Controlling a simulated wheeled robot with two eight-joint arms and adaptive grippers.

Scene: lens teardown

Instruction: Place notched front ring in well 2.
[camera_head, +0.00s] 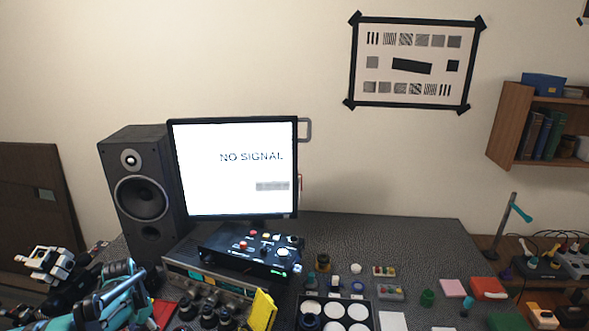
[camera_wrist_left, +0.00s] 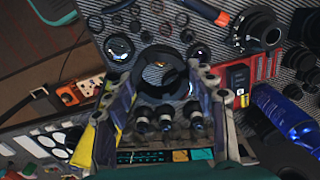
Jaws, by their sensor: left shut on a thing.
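A black ring (camera_wrist_left: 146,93), which looks like the notched front ring, sits between the fingertips of my left gripper (camera_wrist_left: 163,80) in the left wrist view. The gripper is shut on it. I cannot make out the notch clearly. In the head view my left arm is at the lower left, and the ring cannot be picked out there. A dark tray with white round wells (camera_head: 335,309) stands at the bottom middle of the head view. I cannot read well numbers. My right gripper is out of view.
A speaker (camera_head: 143,190), a monitor (camera_head: 232,170) and a control box (camera_head: 250,250) stand behind and left of the tray. A yellow piece (camera_head: 262,310) stands left of the tray. Small parts lie around it. The rear right tabletop (camera_head: 400,240) is clear.

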